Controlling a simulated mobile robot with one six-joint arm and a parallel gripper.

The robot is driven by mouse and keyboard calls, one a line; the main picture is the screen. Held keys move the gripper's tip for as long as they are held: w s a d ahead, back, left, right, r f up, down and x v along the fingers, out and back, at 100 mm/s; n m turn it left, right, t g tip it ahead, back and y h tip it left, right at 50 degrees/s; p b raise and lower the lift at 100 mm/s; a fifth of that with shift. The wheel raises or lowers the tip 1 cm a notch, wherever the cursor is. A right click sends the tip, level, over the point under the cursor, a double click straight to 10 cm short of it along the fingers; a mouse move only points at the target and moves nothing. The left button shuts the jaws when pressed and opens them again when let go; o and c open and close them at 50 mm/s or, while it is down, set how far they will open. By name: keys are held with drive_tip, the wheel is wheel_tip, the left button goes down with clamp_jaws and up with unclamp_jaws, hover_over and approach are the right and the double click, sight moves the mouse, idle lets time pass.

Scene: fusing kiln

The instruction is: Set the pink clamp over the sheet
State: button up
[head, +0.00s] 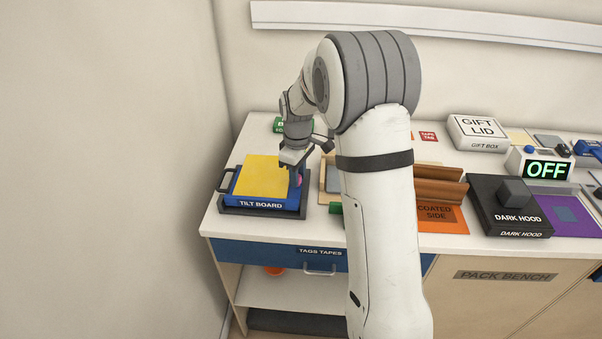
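A yellow sheet (258,178) lies on the blue tilt board (232,197) at the left end of the bench. A small bit of pink, likely the pink clamp (299,181), shows at the sheet's right edge. My gripper (295,180) points down right at that spot, and its dark fingers cover most of the pink. Whether the fingers are closed on the clamp or only around it cannot be told. How the clamp sits against the sheet is also hidden.
My arm hides the bench middle. A pale framed piece (330,182) stands just right of the board. Further right are brown rails (440,180), a dark hood box (482,208), a gift lid (480,128) and an OFF display (547,170). A wall is close on the left.

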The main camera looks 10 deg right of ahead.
clamp_jaws()
drive_tip(key=shift+d, duration=0.4)
drive_tip(key=shift+a, duration=0.3)
drive_tip(key=shift+w+a+m, duration=0.1)
drive_tip(key=shift+a+m, duration=0.2)
drive_tip(key=shift+m, duration=0.2)
drive_tip(key=m, duration=0.1)
drive_tip(key=a+m, duration=0.1)
drive_tip(key=m, duration=0.1)
drive_tip(key=w+m, duration=0.1)
drive_tip(key=shift+a+r+m, duration=0.1)
drive_tip(key=shift+a+m, duration=0.2)
drive_tip(key=shift+m, duration=0.1)
drive_tip(key=m, duration=0.1)
drive_tip(key=w+m, duration=0.1)
drive_tip(key=a+m, duration=0.1)
drive_tip(key=m, duration=0.1)
drive_tip(key=shift+w, duration=0.25)
drive_tip(key=shift+w+m, duration=0.3)
drive_tip(key=shift+m, duration=0.5)
drive_tip(key=shift+w+m, duration=0.25)
drive_tip(key=shift+m, duration=0.55)
